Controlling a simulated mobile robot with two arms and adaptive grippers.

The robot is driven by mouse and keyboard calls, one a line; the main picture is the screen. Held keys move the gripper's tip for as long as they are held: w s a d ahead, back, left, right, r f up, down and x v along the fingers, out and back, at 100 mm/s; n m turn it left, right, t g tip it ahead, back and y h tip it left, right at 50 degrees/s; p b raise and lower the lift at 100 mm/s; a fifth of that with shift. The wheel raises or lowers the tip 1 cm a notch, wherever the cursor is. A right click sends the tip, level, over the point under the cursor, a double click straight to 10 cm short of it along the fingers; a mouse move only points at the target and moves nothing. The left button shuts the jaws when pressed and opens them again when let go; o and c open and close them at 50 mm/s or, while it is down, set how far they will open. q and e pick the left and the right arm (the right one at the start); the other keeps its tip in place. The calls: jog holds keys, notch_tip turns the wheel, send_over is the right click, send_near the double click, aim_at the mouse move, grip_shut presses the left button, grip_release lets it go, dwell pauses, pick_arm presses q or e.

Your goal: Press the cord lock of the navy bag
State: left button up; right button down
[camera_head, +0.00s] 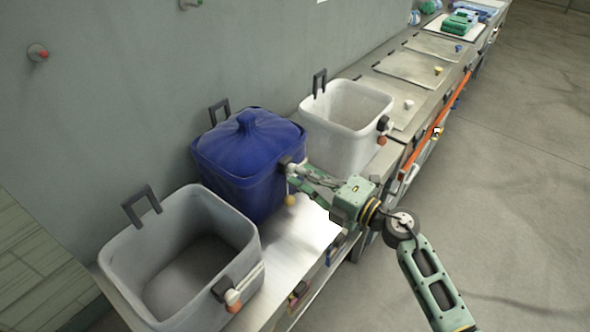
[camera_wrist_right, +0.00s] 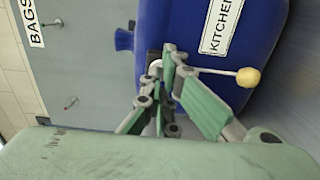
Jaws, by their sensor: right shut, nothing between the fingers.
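The navy bag (camera_head: 248,172) stands on the bench between two open bins, its top gathered to a knot. In the right wrist view the navy bag (camera_wrist_right: 190,22) fills the upper middle and bears a label reading KITCHEN. A dark mount (camera_head: 284,160) is on its front, with a white part beside it that may be the cord lock (camera_wrist_right: 155,66), partly hidden by my fingers. A cord runs to a yellow ball (camera_wrist_right: 248,77). My right gripper (camera_wrist_right: 172,56) is shut and empty, its tips close to the mount; touch cannot be told. My left gripper is not in view.
The floor on the right is clear.

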jog(key=shift+x, duration=1.35)
dwell(0.9)
jog(key=p+v, duration=0.1)
jog(key=v, duration=0.6)
jog(key=shift+p, duration=0.3)
dwell(0.5)
